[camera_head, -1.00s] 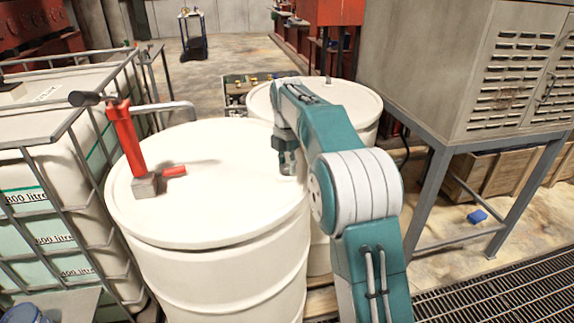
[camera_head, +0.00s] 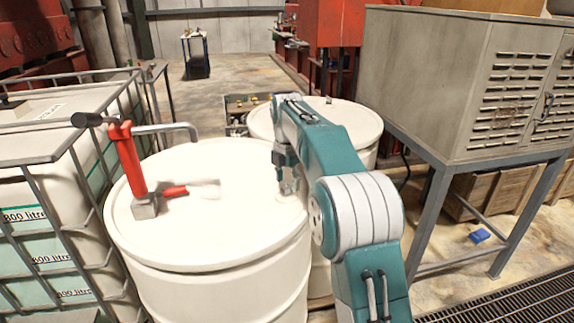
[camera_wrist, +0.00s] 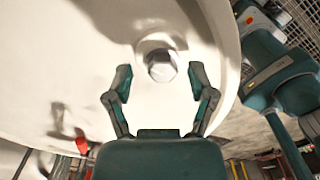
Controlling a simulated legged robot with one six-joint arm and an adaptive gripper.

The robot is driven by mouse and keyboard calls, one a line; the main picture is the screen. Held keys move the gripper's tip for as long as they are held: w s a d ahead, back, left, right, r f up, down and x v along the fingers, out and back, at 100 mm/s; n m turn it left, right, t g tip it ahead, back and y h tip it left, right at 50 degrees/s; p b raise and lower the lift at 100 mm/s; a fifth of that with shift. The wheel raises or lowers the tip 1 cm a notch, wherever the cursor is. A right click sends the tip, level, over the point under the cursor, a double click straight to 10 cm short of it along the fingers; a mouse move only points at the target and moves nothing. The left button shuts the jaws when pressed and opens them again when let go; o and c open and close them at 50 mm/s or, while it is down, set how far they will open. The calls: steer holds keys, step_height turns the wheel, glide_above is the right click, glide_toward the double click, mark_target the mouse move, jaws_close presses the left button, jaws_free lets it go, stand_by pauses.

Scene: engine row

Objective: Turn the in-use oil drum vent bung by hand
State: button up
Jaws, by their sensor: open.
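The front white oil drum (camera_head: 225,225) stands upright with a red hand pump (camera_head: 128,158) on its lid. My gripper (camera_wrist: 160,77) is open. Its two fingers lie on either side of the bung in the picture, with visible gaps on both sides. I cannot tell the height between fingertips and bung. In the head view my gripper (camera_head: 288,185) points down over the lid's right part, and the bung is mostly hidden there.
A second white drum (camera_head: 352,122) stands behind, partly covered by my arm. A caged white tank (camera_head: 30,165) is close on the left. A grey louvred cabinet (camera_head: 430,85) on a metal stand is on the right. Open floor (camera_head: 240,75) lies beyond the drums.

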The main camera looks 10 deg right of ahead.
mark_target(287, 185)
step_height(287, 185, up, 10)
stand_by(0.5)
steer(key=shift+r, duration=0.15)
steer(key=s+r+m+t, duration=0.35)
steer(key=s+m, duration=0.95)
steer(key=s, duration=0.6)
steer(key=s+f+m+t, duration=0.1)
steer(key=s+f+m, duration=0.4)
steer(key=s, duration=0.4)
steer(key=s+f+m+t, duration=0.1)
steer(key=s+f+m, duration=0.5)
steer(key=s, duration=0.3)
steer(key=shift+s+a+f, duration=0.15)
steer(key=shift+s+f, duration=0.05)
steer(key=shift+f, duration=0.6)
